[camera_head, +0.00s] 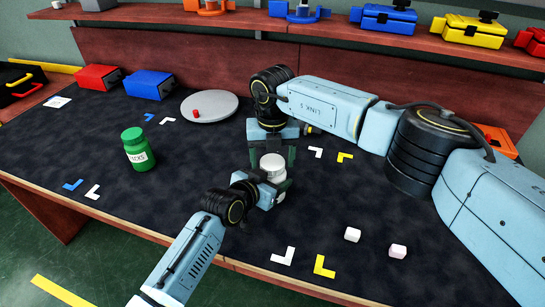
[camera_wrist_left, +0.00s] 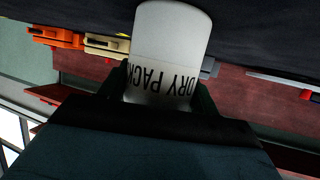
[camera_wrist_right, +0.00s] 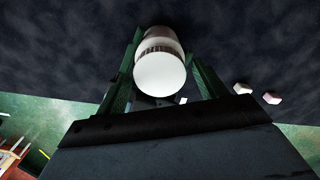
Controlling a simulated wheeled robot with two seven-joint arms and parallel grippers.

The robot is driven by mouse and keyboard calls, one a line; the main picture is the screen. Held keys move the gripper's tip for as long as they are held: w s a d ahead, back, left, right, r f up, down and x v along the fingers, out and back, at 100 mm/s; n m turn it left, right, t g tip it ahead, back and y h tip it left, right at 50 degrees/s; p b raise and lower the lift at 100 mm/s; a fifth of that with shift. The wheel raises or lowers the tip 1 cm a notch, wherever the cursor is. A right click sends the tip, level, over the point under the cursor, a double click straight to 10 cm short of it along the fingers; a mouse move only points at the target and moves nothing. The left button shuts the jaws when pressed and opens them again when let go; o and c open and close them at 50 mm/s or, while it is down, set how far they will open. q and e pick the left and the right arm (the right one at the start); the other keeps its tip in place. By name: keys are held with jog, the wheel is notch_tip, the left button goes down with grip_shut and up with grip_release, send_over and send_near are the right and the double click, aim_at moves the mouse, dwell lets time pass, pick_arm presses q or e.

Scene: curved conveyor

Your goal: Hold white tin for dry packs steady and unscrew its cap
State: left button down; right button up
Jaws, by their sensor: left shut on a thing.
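The white tin (camera_head: 272,168) stands near the middle of the dark table, its pale cap on top. In the left wrist view the tin (camera_wrist_left: 170,50) shows upside-down "DRY PACK" lettering. My left gripper (camera_head: 274,188) is shut on the tin's body from the front left. My right gripper (camera_head: 272,152) points down from above, with its fingers on either side of the tin's top. In the right wrist view the cap (camera_wrist_right: 160,74) is between the open fingers, with gaps on both sides.
A green jar (camera_head: 138,150) stands at the left. A grey round plate (camera_head: 222,112) with a small red piece lies behind. Red (camera_head: 97,78) and blue (camera_head: 147,84) boxes are at the back left. Two small pale blocks (camera_head: 352,234) (camera_head: 398,251) lie at the front right.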

jog(key=shift+o, duration=0.3)
jog(key=shift+r, duration=0.1)
jog(key=shift+r, duration=2.15)
pick_arm(q)
jog(key=shift+c, duration=1.3)
grip_release()
